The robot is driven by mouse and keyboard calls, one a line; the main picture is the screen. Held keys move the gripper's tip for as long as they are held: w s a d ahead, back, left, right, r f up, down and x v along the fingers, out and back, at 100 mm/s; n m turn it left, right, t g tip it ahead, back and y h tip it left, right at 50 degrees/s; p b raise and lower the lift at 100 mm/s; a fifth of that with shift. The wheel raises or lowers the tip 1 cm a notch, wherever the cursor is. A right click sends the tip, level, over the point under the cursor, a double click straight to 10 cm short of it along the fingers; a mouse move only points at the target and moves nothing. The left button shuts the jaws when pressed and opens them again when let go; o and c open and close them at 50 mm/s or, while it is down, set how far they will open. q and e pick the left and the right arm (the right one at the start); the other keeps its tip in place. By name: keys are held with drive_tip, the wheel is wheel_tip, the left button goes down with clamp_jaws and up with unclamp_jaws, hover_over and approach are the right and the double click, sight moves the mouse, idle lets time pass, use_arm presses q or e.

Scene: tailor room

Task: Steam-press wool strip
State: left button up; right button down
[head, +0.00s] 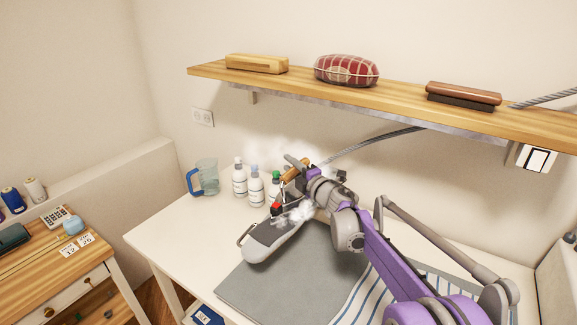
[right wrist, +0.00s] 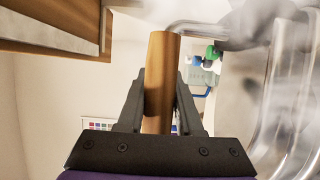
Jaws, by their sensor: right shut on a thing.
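My right gripper (head: 303,172) is shut on the iron's wooden handle (head: 293,170), over the back part of the table. The right wrist view shows the handle (right wrist: 160,75) between the two fingers, with a bent metal rod at its end. White steam (head: 295,213) drifts around the gripper. A long pale grey, round-ended piece (head: 272,241) lies below on the grey pressing mat (head: 290,283); I cannot tell whether it is a rest or part of the iron. The arm and steam hide much of the iron. I cannot make out the wool strip. My left gripper is out of view.
Several white bottles (head: 256,188) and a blue-handled jug (head: 204,178) stand at the table's back left. A striped cloth (head: 362,303) lies by the mat. A wooden shelf (head: 400,95) hangs above, near the hose (head: 372,140). The table's left part is clear.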

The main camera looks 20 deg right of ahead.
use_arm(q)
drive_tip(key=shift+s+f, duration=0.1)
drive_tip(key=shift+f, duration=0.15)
use_arm(e)
drive_tip(key=shift+s+d+r, duration=0.1)
drive_tip(key=shift+s+d, duration=0.6)
drive_tip(key=shift+s, duration=0.15)
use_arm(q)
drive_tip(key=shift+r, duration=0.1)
use_arm(e)
drive_tip(key=shift+r, duration=0.15)
